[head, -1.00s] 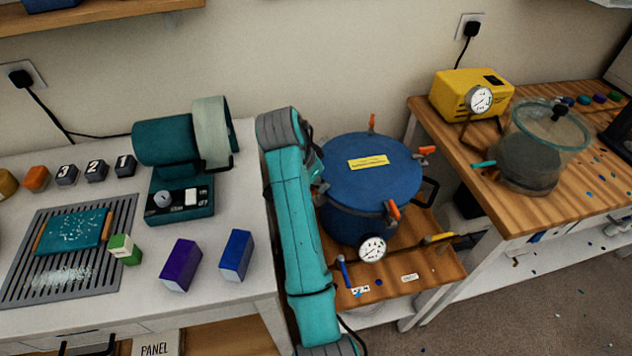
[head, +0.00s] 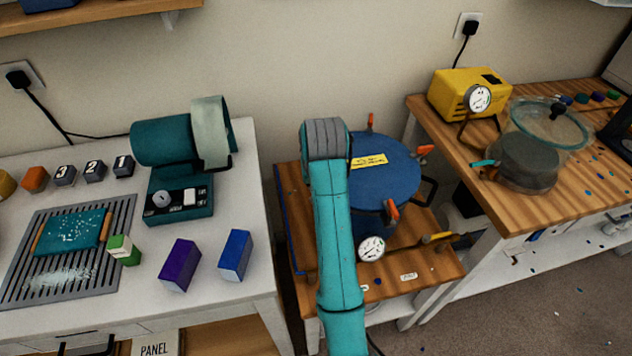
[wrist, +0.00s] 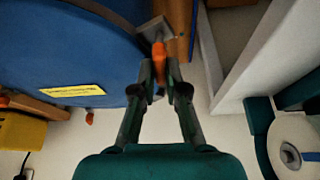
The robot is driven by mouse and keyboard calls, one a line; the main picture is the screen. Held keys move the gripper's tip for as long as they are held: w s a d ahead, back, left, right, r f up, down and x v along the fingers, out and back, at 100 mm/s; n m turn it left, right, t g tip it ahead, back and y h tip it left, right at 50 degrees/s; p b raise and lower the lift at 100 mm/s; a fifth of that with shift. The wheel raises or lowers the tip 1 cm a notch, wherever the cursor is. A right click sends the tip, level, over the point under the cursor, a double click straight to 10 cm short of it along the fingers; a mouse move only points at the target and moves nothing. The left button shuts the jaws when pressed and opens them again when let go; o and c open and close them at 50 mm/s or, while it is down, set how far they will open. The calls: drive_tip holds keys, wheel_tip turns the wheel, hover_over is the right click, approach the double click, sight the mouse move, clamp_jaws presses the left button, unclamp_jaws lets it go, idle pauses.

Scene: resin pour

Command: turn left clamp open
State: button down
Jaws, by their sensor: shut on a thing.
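The blue pressure pot (head: 392,170) stands on the low wooden shelf, with a yellow label on its lid; its lid also fills the upper left of the wrist view (wrist: 60,50). In the wrist view my gripper (wrist: 162,84) is shut on the orange handle of the left clamp (wrist: 159,58), at the pot's rim beside a grey metal bracket. In the head view my arm hides the gripper, the left clamp and the left side of the pot. The other orange clamps show at the back (head: 371,121), right (head: 424,151) and front (head: 392,210).
A pressure gauge (head: 371,248) sits at the pot's front. The white table (head: 245,290) with a teal machine (head: 180,195) stands left of my arm. A yellow pump (head: 458,92) and a clear vacuum chamber (head: 530,165) stand on the wooden bench at right.

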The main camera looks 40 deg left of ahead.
drive_tip(key=n+g, duration=0.1)
drive_tip(key=n, duration=0.1)
drive_tip(key=n+y, duration=0.1)
drive_tip(key=n, duration=0.2)
drive_tip(key=shift+w+d+g, duration=0.1)
drive_tip(key=shift+g, duration=0.3)
drive_tip(key=shift+f+n, duration=0.1)
drive_tip(key=shift+n, duration=0.3)
drive_tip(key=c, duration=1.2)
unclamp_jaws()
